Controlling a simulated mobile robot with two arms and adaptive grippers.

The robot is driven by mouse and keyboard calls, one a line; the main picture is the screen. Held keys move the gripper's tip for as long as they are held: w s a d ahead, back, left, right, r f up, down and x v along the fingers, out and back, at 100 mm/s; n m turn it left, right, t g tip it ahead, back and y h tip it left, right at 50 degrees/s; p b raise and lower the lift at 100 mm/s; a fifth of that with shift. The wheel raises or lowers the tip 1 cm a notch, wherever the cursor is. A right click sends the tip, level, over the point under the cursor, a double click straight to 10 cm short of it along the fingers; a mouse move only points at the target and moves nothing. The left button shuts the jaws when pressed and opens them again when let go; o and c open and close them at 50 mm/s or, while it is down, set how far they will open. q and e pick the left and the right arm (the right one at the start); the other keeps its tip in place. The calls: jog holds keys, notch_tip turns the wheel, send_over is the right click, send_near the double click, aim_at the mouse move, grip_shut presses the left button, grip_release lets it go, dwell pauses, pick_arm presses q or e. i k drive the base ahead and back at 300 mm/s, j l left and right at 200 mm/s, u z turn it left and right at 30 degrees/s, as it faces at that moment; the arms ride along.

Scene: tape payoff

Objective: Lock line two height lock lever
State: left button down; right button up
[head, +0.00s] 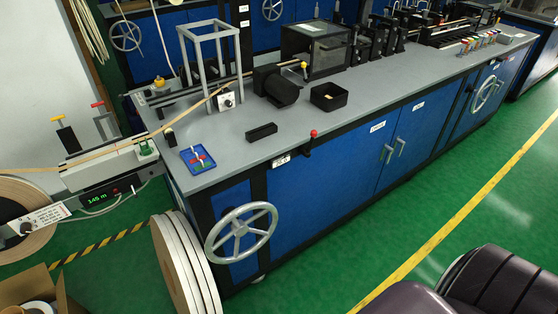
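A small lever with a red knob (313,133) sits at the front edge of the grey-topped line bench, above the blue doors. It looks like the height lock lever, but I cannot read a name on it. Its dark arm runs down to the bench's front frame. A small white label (281,161) is on the frame to its left; its text is too small to read surely. A grey handwheel (240,232) is on the bench's front left, below the lever. Neither of my grippers is in view.
White tape reels (183,262) stand on the floor left of the handwheel. A cardboard box (38,290) is at the bottom left. Dark rounded forms, possibly mine, fill the bottom right. Green floor (330,270) in front of the bench is clear up to the yellow line.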

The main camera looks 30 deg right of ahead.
aim_at(311, 144)
jog(key=z, duration=1.3)
